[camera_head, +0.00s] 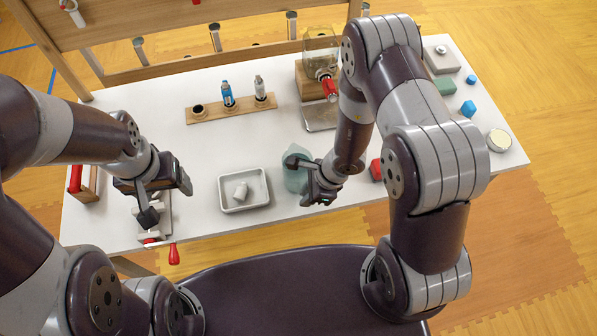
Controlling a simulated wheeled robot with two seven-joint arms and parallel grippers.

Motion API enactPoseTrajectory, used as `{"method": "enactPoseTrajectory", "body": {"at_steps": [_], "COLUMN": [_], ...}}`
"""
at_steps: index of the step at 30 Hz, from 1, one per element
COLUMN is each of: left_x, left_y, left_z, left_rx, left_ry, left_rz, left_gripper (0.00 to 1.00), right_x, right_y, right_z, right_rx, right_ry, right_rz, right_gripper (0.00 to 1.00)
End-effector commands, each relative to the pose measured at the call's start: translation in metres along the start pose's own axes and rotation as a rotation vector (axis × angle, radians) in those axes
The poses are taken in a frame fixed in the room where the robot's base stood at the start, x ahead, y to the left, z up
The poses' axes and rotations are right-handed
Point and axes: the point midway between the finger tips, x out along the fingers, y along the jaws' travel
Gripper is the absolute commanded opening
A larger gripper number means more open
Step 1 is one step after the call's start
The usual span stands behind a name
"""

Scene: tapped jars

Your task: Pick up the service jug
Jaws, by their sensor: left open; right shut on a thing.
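The service jug (293,182) looks like a pale teal vessel standing on the white table, right of the tray. My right gripper (303,180) is at the jug and shut on it. The gripper and forearm hide the jug's right side, so I cannot tell exactly which part is held or whether it is off the table. My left gripper (168,200) is open and empty over the table's left part, above a grey device with a red handle (174,254).
A white tray (222,208) holds a small white piece. Behind are a wooden rack (235,112) with blue and white tubes, and a tapped glass jar (320,48) with a red tap (329,88). Red, green and blue blocks and a round pale-topped container (498,140) are at right.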

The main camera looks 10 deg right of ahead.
Motion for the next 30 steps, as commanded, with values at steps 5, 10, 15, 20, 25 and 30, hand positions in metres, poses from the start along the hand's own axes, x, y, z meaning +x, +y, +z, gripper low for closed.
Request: {"method": "enactPoseTrajectory", "body": {"at_steps": [5,10,15,20,25,30], "left_x": [0.0,-0.001,-0.004,-0.01,-0.021,-0.03], "left_y": [0.0,0.0,0.0,0.0,0.0,0.0], "left_z": [0.0,0.0,0.0,-0.001,-0.003,-0.004], "left_rx": [0.0,0.0,0.0,0.0,0.0,0.0], "left_ry": [0.0,0.0,0.0,0.0,0.0,0.0], "left_rz": [0.0,0.0,0.0,0.0,0.0,0.0], "left_gripper": [0.74,0.74,0.74,0.74,0.74,0.74], "right_x": [-0.001,-0.014,-0.041,-0.072,-0.109,-0.136], "right_y": [-0.001,-0.001,-0.001,-0.009,-0.016,-0.022], "right_z": [0.001,0.006,0.017,-0.007,-0.033,-0.053], "right_rx": [-0.001,-0.002,-0.004,0.005,0.006,0.004], "right_ry": [-0.001,-0.001,-0.001,-0.001,0.001,0.0], "right_rz": [-0.002,-0.003,-0.004,-0.004,-0.005,-0.004], "right_gripper": [0.0,0.0,0.0,0.0,0.0,0.0]}}
